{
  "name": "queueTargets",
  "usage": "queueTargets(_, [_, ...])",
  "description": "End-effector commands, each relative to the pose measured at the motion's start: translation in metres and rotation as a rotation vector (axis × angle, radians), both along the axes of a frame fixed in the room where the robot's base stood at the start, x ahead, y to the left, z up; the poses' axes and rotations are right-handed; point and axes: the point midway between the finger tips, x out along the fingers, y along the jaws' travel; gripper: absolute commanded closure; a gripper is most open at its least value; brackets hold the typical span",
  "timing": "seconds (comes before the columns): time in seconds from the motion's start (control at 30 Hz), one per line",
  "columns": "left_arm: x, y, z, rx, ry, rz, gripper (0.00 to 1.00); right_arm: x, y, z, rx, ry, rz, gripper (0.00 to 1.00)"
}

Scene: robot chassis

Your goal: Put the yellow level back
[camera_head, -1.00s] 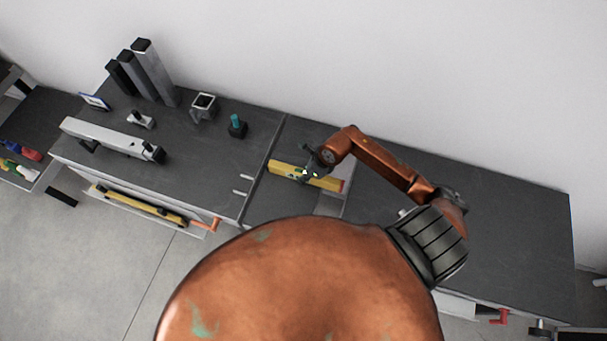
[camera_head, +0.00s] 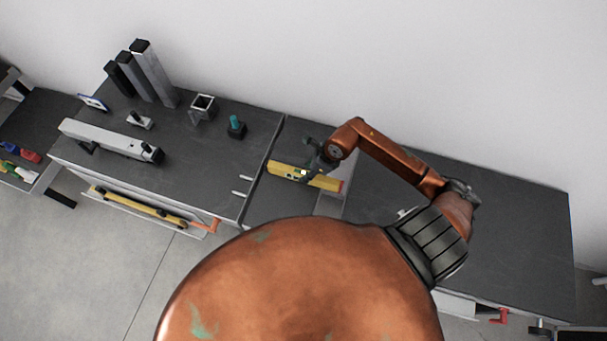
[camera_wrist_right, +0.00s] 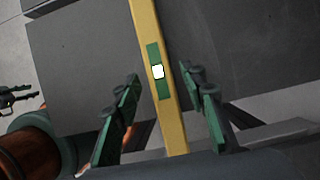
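The yellow level (camera_head: 281,169) lies across the dark bench top near the seam between two benches, with a green-and-white patch around its middle. My right gripper (camera_head: 313,167) is over its middle in the head view. In the right wrist view, the level (camera_wrist_right: 174,120) runs between the two green-padded fingers of my right gripper (camera_wrist_right: 159,76). The fingers are open, with a visible gap on both sides. The level's underside and exact height are hidden.
A grey beam (camera_head: 110,140), several upright blocks (camera_head: 150,72), a square holder (camera_head: 203,106) and a teal-topped piece (camera_head: 236,127) stand on the left bench. A long yellow tool (camera_head: 140,206) lies on a low front ledge. The right bench top (camera_head: 520,215) is clear.

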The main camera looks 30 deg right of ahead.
Motion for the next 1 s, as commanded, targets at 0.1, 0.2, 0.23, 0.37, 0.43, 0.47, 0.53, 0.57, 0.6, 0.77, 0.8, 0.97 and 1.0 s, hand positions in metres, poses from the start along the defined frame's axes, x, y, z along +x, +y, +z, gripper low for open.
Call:
queueTargets(0.1, [0.000,0.000,0.000,0.000,0.000,0.000,0.65,-0.008,-0.008,0.024,-0.004,-0.002,0.001,0.61])
queueTargets(0.2, [0.000,0.000,-0.001,0.000,0.001,0.000,0.65,-0.014,-0.012,0.041,-0.005,-0.001,0.003,0.61])
queueTargets(0.23, [0.000,0.000,-0.001,0.000,0.001,0.000,0.65,-0.015,-0.013,0.046,-0.004,-0.001,0.002,0.61])
queueTargets(0.37, [-0.001,0.000,-0.001,0.000,0.001,0.000,0.65,-0.020,-0.017,0.060,-0.002,0.000,0.001,0.61])
queueTargets(0.43, [-0.001,0.000,-0.001,0.000,0.001,0.000,0.65,-0.021,-0.018,0.065,-0.002,0.000,0.001,0.61])
queueTargets(0.47, [-0.001,0.000,-0.001,0.000,0.001,0.000,0.65,-0.022,-0.018,0.067,-0.002,0.000,0.001,0.61])
queueTargets(0.53, [-0.001,0.000,-0.001,0.000,0.001,0.000,0.65,-0.022,-0.018,0.068,-0.002,0.001,0.001,0.61])
queueTargets(0.57, [-0.001,0.000,-0.001,0.000,0.001,0.000,0.65,-0.022,-0.018,0.069,-0.001,0.001,0.000,0.61])
queueTargets(0.6, [-0.001,0.000,-0.001,0.000,0.001,0.000,0.65,-0.022,-0.018,0.069,-0.001,0.001,0.000,0.61])
queueTargets(0.77, [-0.001,0.000,-0.001,0.000,0.001,0.000,0.65,-0.022,-0.018,0.069,0.000,0.001,0.000,0.61])
queueTargets(0.8, [-0.001,0.000,-0.001,0.000,0.001,0.000,0.65,-0.022,-0.018,0.069,-0.001,0.001,0.000,0.61])
queueTargets(0.97, [-0.001,0.000,-0.001,0.000,0.001,0.000,0.65,-0.022,-0.018,0.069,-0.001,0.001,0.000,0.61])
queueTargets(1.0, [-0.001,0.000,-0.001,0.000,0.001,0.000,0.65,-0.022,-0.018,0.069,-0.001,0.001,0.000,0.61])
